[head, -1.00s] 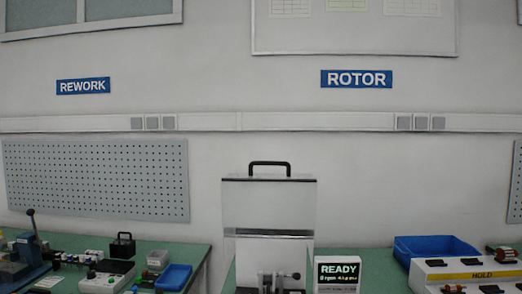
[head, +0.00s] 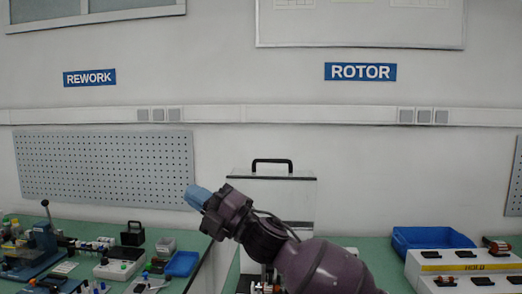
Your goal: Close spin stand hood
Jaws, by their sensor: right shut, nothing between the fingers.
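The spin stand hood (head: 297,196) is a clear panel with a dark top edge, standing upright on the bench in the middle of the head view. Its black handle (head: 272,161) is at the top. My right arm crosses in front of the hood from the lower right and hides much of its lower part and the stand below. My right gripper (head: 197,197), with a blue end, points to the upper left. It is shut and empty, left of the hood and apart from the handle.
A blue bin (head: 402,245) and a white hold rack (head: 425,274) stand on the right bench. The left bench holds a lever press (head: 48,240), a blue tray (head: 182,263), a black-handled block (head: 133,235) and small parts. A gap separates the two benches.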

